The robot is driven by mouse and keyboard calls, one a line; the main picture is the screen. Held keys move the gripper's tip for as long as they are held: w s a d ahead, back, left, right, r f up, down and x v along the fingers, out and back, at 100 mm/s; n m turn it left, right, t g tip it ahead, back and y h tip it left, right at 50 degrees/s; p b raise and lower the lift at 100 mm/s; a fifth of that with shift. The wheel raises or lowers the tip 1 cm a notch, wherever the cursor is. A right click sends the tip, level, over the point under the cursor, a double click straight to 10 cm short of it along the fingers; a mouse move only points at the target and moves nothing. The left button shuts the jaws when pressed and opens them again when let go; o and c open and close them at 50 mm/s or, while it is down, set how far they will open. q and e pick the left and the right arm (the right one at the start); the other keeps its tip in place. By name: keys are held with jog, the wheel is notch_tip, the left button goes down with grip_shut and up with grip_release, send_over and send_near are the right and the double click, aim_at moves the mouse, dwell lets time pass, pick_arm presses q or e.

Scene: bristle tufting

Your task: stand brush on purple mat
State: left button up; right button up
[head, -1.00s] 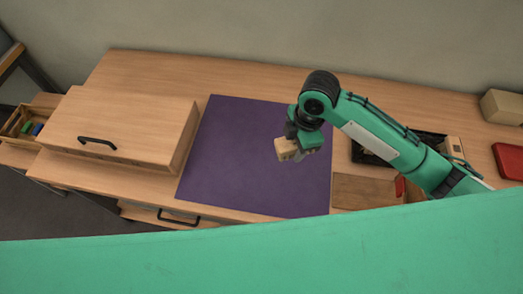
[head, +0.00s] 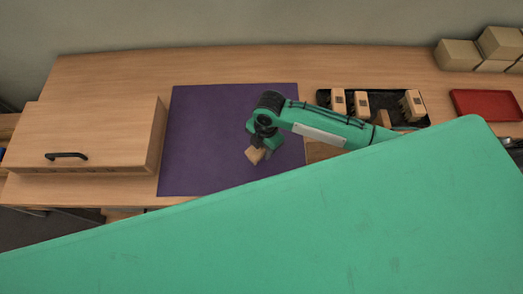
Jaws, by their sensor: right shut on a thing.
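The purple mat (head: 205,130) lies flat on the wooden bench, in the middle of the head view. My right gripper (head: 262,151) is over the right part of the mat, pointing down. It is shut on a small light-wood brush (head: 254,155), which looks tilted. I cannot tell whether the brush touches the mat, and its bristles do not show clearly. My left gripper is not in view.
A wooden cabinet with a dark handle (head: 90,135) stands left of the mat. A black tray (head: 385,98) holding several wooden blocks lies right of it. A red tray (head: 487,104) and cardboard boxes (head: 460,54) are farther right. The mat's left part is clear.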

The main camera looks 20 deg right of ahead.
aim_at(262, 153)
notch_tip(262, 153, down, 4)
jog(key=shift+r+p, duration=0.1)
jog(key=shift+p, duration=0.25)
jog(key=shift+f, duration=0.4)
jog(key=shift+f, duration=0.1)
jog(key=o, duration=0.9)
jog(key=shift+o, duration=0.2)
jog(key=r, duration=0.4)
jog(key=d+r+b, duration=0.1)
jog(key=r, duration=0.3)
jog(key=r+b, duration=0.1)
jog(key=r, duration=0.3)
jog(key=shift+w+d+r, duration=0.1)
jog(key=shift+w+d, duration=0.15)
jog(key=shift+w, duration=0.15)
